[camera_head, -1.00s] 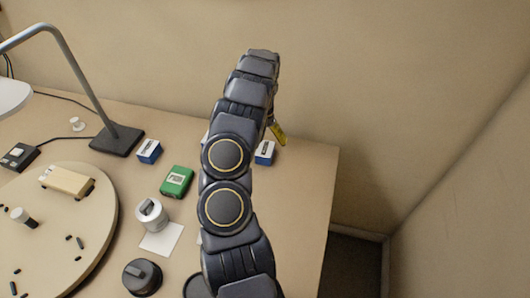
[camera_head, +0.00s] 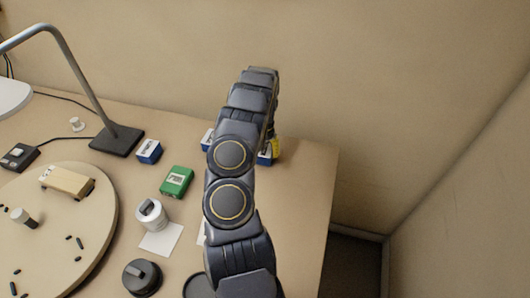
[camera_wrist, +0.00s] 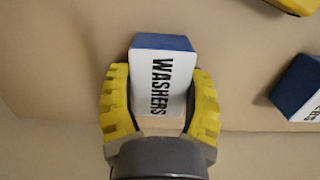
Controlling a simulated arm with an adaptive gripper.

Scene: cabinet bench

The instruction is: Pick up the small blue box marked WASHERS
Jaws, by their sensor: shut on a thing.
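The small blue box marked WASHERS (camera_wrist: 160,75) shows in the wrist view, blue on its top edge with a white labelled face. My gripper (camera_wrist: 160,105) has its yellow ridged fingers against both sides of the box and is shut on it. In the head view the box (camera_head: 264,158) is near the back right of the bench, mostly hidden behind my arm and a yellow finger (camera_head: 275,147). I cannot tell if it is clear of the bench.
Another blue box (camera_wrist: 300,90) lies to the right in the wrist view. On the bench are a blue box (camera_head: 149,151), a green box (camera_head: 176,181), a white jar (camera_head: 151,216), a dark round object (camera_head: 142,277), a lamp base (camera_head: 117,140) and a round board (camera_head: 100,235).

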